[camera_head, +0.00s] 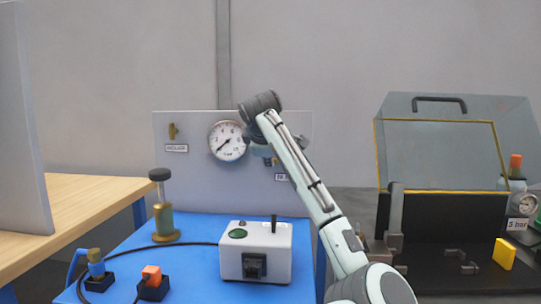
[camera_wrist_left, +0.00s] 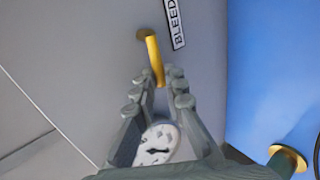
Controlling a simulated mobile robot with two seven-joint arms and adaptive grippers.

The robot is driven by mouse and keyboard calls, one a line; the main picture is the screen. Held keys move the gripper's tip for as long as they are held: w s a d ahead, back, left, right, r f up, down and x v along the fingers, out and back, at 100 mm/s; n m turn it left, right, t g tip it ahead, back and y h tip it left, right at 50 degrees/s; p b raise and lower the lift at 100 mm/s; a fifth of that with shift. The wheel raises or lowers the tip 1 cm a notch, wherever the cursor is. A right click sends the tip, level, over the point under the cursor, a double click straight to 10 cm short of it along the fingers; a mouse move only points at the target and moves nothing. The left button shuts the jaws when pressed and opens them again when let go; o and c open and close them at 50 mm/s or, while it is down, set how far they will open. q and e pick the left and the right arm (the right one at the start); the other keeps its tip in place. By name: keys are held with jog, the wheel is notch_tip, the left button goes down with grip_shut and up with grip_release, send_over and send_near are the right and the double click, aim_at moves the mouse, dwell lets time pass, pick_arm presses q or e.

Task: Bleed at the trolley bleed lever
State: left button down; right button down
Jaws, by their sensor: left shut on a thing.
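The bleed lever (camera_wrist_left: 152,55) is a yellow, brass-like handle standing out from the grey panel (camera_head: 195,190), beside a label reading BLEED in the left wrist view. My left gripper (camera_wrist_left: 158,85) is shut on the lever, with its fingers on both sides of it. In the head view my left gripper (camera_head: 270,160) is at the panel, right of the round gauge (camera_head: 227,141). My arm hides the lever there and covers part of its label (camera_head: 282,177). The gauge needle points to the lower left. My right gripper is not in view.
The blue trolley top (camera_head: 200,260) carries a brass hand pump (camera_head: 165,220), a white control box (camera_head: 255,252), and blue and orange plugs. Another brass lever (camera_head: 173,131) is at the panel's left. A wooden table (camera_head: 85,205) stands left; a clear-lidded case (camera_head: 440,155) stands right.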

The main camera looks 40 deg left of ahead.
pick_arm(q)
jog(key=shift+f, duration=0.15)
dwell(0.5)
jog(key=c, duration=1.9)
grip_release()
jog(key=shift+o, duration=0.2)
jog(key=v, duration=1.2)
jog(key=shift+s, duration=0.15)
jog(key=shift+a+f, duration=0.1)
jog(key=shift+f, duration=0.05)
